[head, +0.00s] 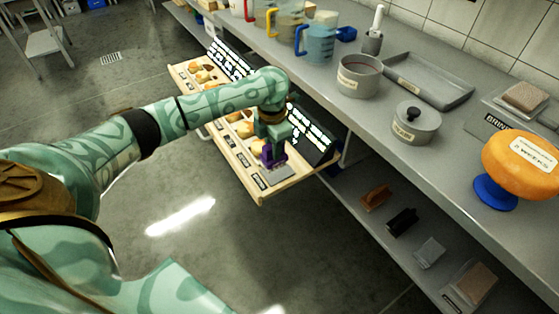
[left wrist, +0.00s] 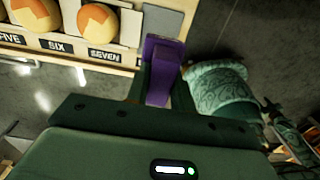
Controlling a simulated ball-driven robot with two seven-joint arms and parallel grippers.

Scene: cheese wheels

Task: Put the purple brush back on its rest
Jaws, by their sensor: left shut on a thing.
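The purple brush (head: 271,156) is held in my left gripper (head: 272,148), over the near right end of a wooden rack (head: 262,196). In the left wrist view the purple brush (left wrist: 160,68) stands between the fingers of the left gripper (left wrist: 160,85), which are shut on it. A flat grey pad (head: 277,177) lies on the rack end beside the brush; it also shows in the left wrist view (left wrist: 164,21). I cannot tell whether the brush touches the pad or rack. Which piece is the brush's rest is not clear. My right gripper is not in view.
The rack holds pale and orange cheese pieces, with number labels such as SEVEN (left wrist: 104,56), and dark written boards (head: 312,135). A lower shelf holds several small blocks.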

